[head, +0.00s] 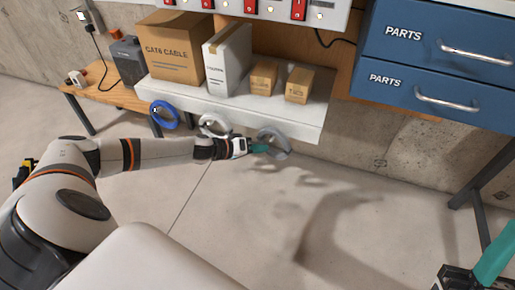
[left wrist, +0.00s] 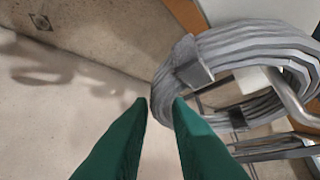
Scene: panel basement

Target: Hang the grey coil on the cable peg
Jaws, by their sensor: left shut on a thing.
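The grey coil (head: 274,140) is at the right front of the white shelf, against its front edge. My left gripper (head: 259,148) reaches it from the left and is shut on its side. In the left wrist view the teal fingertips (left wrist: 163,102) pinch the edge of the grey coil (left wrist: 250,48). A bent metal peg (left wrist: 288,98) shows inside the ring's opening there; I cannot tell whether the coil rests on it. My right gripper (head: 476,276) is at the bottom right corner, largely cut off, apart from the coil.
A blue coil (head: 163,115) and a white coil (head: 214,125) hang along the front of the white shelf (head: 190,98). Boxes stand on it, including a CAT6 cable box (head: 173,48). Blue parts drawers (head: 440,55) are at the right. The floor in front is clear.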

